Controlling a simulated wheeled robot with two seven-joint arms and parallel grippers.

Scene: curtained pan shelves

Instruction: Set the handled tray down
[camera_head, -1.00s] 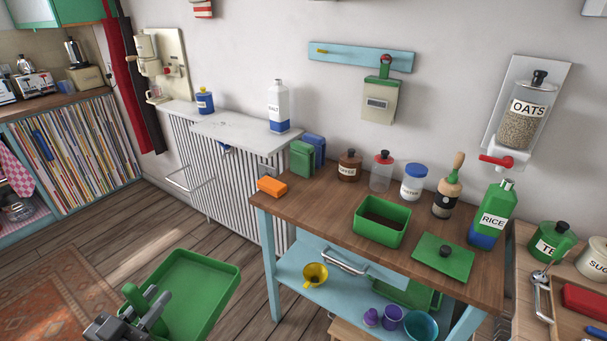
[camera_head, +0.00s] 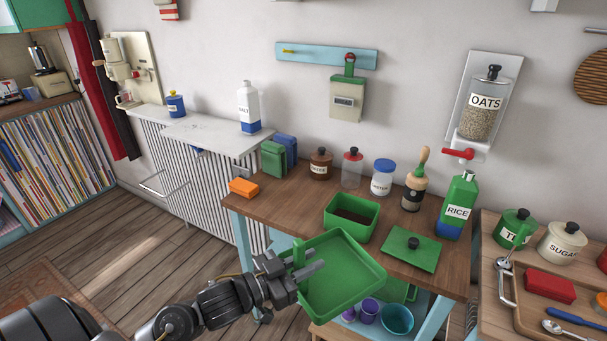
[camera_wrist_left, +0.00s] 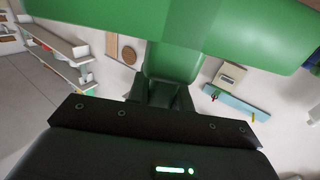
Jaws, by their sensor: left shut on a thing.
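The green handled tray (camera_head: 345,273) is in the middle of the head view, in front of the wooden table. My left gripper (camera_head: 300,271) is shut on the handle at its left side. The tray is held in the air and looks empty. It hides part of the table's front and lower shelf. In the left wrist view the tray (camera_wrist_left: 225,20) fills the top, with the handle (camera_wrist_left: 172,62) between the fingers. My right gripper is not in view.
The wooden table (camera_head: 288,203) bears an open green box (camera_head: 351,219), a green lid (camera_head: 411,251), a rice bottle (camera_head: 458,207) and several jars. An orange block (camera_head: 243,187) sits at its left end. Purple cups (camera_head: 368,310) and a teal bowl (camera_head: 396,319) stand below.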

